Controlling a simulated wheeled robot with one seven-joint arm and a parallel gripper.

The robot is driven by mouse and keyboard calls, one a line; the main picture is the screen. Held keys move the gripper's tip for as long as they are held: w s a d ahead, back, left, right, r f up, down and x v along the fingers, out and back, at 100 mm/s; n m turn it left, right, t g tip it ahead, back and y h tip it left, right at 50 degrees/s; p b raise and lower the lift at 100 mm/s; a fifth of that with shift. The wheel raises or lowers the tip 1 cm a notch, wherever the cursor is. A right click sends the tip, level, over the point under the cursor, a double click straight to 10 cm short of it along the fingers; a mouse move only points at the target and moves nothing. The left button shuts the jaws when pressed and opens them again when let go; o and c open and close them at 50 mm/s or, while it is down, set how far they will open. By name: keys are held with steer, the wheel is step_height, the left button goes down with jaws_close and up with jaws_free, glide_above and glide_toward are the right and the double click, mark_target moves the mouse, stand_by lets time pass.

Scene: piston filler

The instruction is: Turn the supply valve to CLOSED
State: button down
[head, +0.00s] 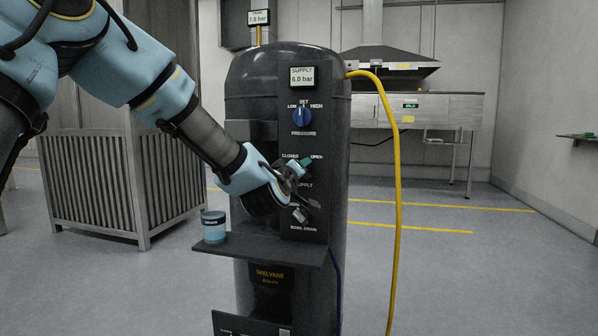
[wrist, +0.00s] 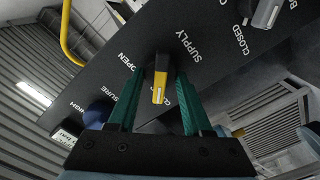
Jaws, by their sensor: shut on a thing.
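The supply valve's yellow and grey lever (wrist: 160,82) sits between the green fingers of my gripper (wrist: 159,73) in the wrist view, and the gripper is shut on it. The OPEN label lies to its left, the SUPPLY label above right, and part of the CLOSED label shows beside the lever. In the head view my gripper (head: 302,163) reaches the black panel from the left, its green tip just left of the OPEN label. The lever is hidden there by the gripper.
The dark filler tank (head: 337,190) carries the panel. A blue pressure knob (head: 302,117) is above and a grey bowl drain lever (head: 300,214) just below my gripper. A blue tin (head: 213,227) stands on the shelf (head: 262,249). A yellow hose (head: 394,200) hangs at right.

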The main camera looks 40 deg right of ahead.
steer(key=shift+c, duration=1.8)
jaws_free()
steer(key=b+v, duration=0.1)
steer(key=v, duration=1)
steer(key=shift+w+f, duration=0.1)
